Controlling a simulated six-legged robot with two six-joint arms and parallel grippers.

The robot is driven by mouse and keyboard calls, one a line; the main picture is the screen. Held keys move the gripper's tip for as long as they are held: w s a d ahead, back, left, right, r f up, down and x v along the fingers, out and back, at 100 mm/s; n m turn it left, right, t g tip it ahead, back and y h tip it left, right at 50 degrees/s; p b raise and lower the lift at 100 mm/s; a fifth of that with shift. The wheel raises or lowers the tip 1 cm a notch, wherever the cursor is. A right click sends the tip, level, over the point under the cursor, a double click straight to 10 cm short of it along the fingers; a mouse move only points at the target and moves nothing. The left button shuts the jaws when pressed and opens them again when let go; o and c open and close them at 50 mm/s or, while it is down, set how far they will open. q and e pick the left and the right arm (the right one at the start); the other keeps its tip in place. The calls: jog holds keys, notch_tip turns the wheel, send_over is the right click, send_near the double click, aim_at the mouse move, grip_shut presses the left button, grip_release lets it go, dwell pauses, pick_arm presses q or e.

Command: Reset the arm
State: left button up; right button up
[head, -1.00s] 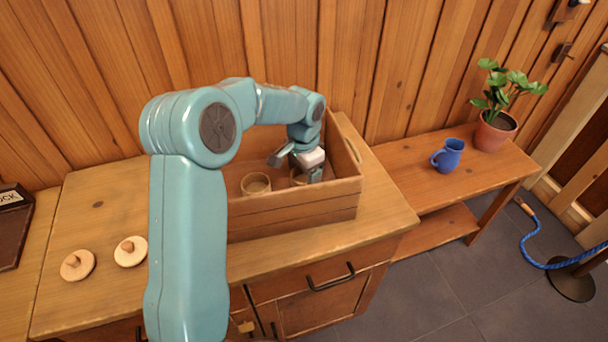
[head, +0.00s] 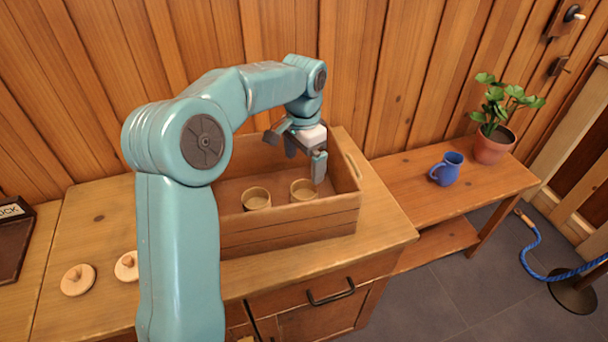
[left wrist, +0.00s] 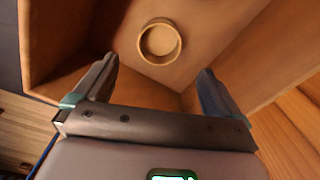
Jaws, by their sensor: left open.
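My left gripper (head: 304,160) is open and empty above the right part of a wooden crate (head: 290,238). Its two fingers also show spread apart in the left wrist view (left wrist: 155,82). Two round, open-topped wooden pieces stand in the crate: one on the left (head: 256,199) and one on the right (head: 303,190), below the gripper. One such piece (left wrist: 160,41) shows in the left wrist view beyond the fingers, apart from them. My left arm hides part of the crate's left side. My right gripper is not in view.
Two wooden lids with knobs lie on the cabinet top (head: 78,280) (head: 127,266), the right one partly behind my arm. A blue jug (head: 446,169) and a potted plant (head: 494,144) stand on the lower bench (head: 400,190). A dark tray (head: 12,245) lies at the far left.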

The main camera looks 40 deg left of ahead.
pick_arm(q)
jog(key=shift+r, duration=0.95)
